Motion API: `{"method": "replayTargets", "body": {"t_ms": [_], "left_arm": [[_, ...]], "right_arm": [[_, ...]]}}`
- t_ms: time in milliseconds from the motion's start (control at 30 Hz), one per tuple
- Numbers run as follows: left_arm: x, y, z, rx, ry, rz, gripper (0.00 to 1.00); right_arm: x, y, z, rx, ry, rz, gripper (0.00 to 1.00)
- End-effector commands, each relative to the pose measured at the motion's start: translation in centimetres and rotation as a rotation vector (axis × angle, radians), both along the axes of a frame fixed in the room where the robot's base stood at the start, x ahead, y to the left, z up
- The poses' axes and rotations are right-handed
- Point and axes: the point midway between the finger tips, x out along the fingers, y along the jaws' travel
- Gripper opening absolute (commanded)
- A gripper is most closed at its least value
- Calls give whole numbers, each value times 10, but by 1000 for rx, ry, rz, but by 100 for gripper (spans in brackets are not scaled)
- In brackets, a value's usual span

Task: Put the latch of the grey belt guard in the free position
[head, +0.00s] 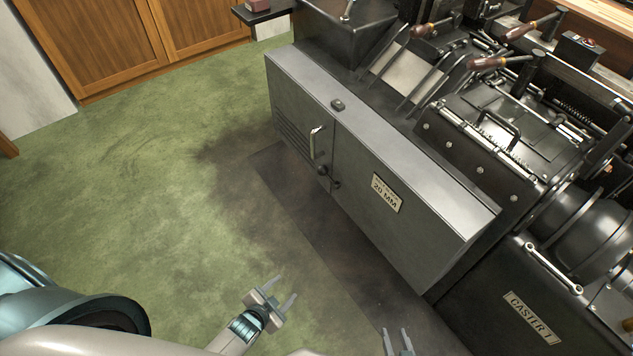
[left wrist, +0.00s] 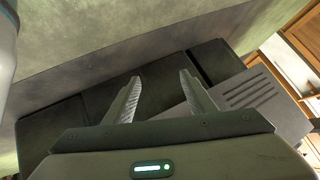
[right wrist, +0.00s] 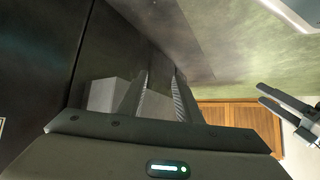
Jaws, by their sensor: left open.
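The grey belt guard (head: 355,165) is a long box along the front of the dark machine, with louvres at its left end and a "20 MM" plate. A pale upright handle (head: 315,142) is on its front. Dark knobs (head: 323,170) sit below the handle; I cannot tell which part is the latch or its position. The louvred end of the guard also shows in the left wrist view (left wrist: 250,88). My left gripper (head: 281,293) is open and empty over the floor, well apart from the guard. My right gripper (head: 397,338) is open and empty at the bottom edge.
The caster machine (head: 480,115) with levers and a "CASTER 1" plate (head: 531,317) stands behind and right of the guard. Wooden cabinets (head: 150,40) stand at the back left. The green floor (head: 150,180) before the guard is clear.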

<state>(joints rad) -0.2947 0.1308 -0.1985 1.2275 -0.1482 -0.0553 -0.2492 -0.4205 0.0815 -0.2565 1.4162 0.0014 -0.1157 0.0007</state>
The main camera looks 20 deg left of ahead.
Motion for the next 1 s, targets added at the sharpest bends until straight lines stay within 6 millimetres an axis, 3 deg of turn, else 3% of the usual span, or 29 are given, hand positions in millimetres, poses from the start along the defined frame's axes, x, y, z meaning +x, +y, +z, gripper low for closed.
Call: {"method": "replayTargets", "body": {"t_ms": [33,200,367,500,733,867,1000], "left_arm": [[23,11,-9,69,-66,-55,51],[92,38,12,360,-301,-266,51],[146,56,39,661,-514,-442,51],[181,65,65,936,-687,-574,51],[212,70,99,1295,-884,-711,51],[218,69,110,1399,-935,-744,51],[220,69,115,1436,-951,-757,51]], "right_arm": [[9,7,-1,18,-53,8,31],[34,33,51,87,-246,33,31],[44,51,111,161,-428,49,31],[41,61,168,229,-578,57,31],[24,62,245,316,-764,57,31],[17,60,269,340,-814,55,31],[15,59,278,348,-831,54,31]]}}
